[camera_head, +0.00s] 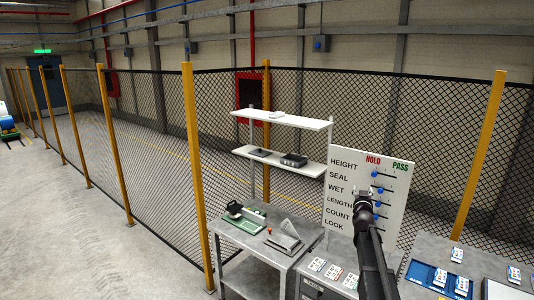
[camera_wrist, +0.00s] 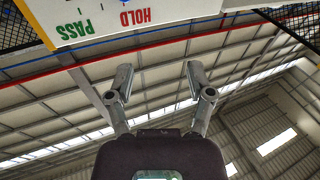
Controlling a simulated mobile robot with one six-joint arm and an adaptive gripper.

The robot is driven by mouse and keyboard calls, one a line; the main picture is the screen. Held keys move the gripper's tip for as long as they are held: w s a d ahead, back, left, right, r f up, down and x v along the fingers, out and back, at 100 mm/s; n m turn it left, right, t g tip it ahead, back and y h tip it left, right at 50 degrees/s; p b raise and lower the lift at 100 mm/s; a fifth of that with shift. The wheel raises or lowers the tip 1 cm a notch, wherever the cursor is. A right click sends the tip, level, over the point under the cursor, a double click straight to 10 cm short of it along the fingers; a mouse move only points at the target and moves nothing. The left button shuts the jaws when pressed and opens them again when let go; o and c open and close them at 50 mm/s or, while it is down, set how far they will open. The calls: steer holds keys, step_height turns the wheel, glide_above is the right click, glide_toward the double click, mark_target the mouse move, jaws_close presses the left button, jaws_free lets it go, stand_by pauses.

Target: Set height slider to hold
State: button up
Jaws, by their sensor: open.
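A white board (camera_head: 398,225) stands upright, with rows HEIGHT, SEAL, WET, LENGTH, COUNT and LOOK and columns HOLD and PASS. Its top blue knob (camera_head: 374,173), in the HEIGHT row, appears toward the left of its track, below HOLD. More blue knobs lie below it, partly hidden by my arm. My gripper (camera_head: 362,193) is in front of the board, lower and left of the top knob; contact cannot be told. In the wrist view my gripper (camera_wrist: 154,82) is open and empty.
A grey table (camera_head: 262,245) with a green device (camera_head: 243,220) stands left of the board. Two white shelves (camera_head: 285,119) rise behind it. Blue trays (camera_head: 440,278) and cards lie at right. Mesh fencing with yellow posts (camera_head: 195,150) runs behind.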

steer(key=s+a+f+n+g+y+b, duration=0.1)
steer(key=s+a+f+g+y+b, duration=0.15)
steer(key=s+a+f, duration=0.4)
steer(key=s+a+f+n+g+y+b, duration=0.2)
steer(key=s+a+f+g+b, duration=0.15)
steer(key=f, duration=0.55)
steer(key=s+a+f+n+g+y+b, duration=0.1)
steer(key=s+a+f+g+y+b, duration=0.15)
steer(key=s+a+f, duration=0.45)
steer(key=s+a+f+g+b, duration=0.1)
steer(key=s+f+g+b, duration=0.4)
steer(key=s+f, duration=0.4)
steer(key=s+a+f+m+g+h+b, duration=0.1)
steer(key=s+f+g+b, duration=0.4)
steer(key=s, duration=1)
step_height(320, 180, down, 4)
steer(key=shift+s+a+r, duration=0.15)
steer(key=shift+s+a, duration=0.15)
steer(key=shift+a, duration=0.5)
steer(key=shift+c, duration=0.8)
